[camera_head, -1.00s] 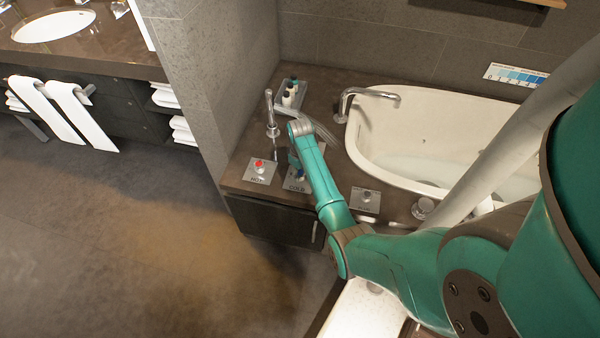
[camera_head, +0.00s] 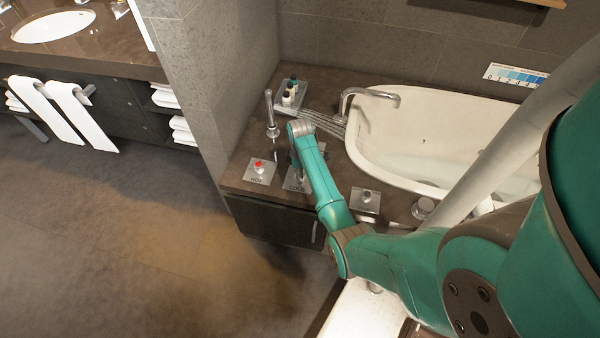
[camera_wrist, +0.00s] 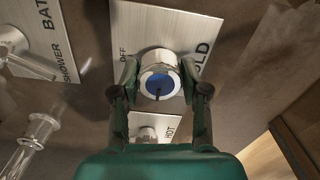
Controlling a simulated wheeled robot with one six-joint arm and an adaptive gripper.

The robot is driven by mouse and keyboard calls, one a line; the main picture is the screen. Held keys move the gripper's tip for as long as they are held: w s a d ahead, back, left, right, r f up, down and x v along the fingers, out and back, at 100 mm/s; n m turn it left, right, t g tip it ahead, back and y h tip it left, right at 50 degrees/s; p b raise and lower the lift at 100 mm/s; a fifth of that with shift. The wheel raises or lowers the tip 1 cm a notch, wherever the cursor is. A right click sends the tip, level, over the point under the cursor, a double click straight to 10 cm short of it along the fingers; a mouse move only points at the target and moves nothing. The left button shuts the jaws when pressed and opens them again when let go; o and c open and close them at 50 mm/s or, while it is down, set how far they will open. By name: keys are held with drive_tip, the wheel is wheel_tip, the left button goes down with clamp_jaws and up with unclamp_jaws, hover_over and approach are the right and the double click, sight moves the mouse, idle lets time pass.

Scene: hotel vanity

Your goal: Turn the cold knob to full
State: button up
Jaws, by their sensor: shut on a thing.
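The cold knob (camera_wrist: 158,78) is a silver cylinder with a blue cap, on a metal plate (camera_wrist: 150,25) marked OFF and COLD in the wrist view. A dark mark on its cap points toward the bottom of that view. My gripper (camera_wrist: 160,84) is shut on the knob, one finger on each side. In the head view, my arm mostly hides the knob, and part of the cold plate (camera_head: 294,184) shows beside it.
The red-capped hot knob (camera_head: 259,165) is left of the cold plate. Another knob plate (camera_head: 365,200) is to the right. A hand shower (camera_head: 271,115) stands behind, near small bottles (camera_head: 290,90). The white tub (camera_head: 425,120), with its spout (camera_head: 370,94), is at the right.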

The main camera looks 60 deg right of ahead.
idle(0.4)
drive_tip(key=o, duration=1.1)
drive_tip(key=shift+o, duration=0.2)
wheel_tip(320, 180, up, 12)
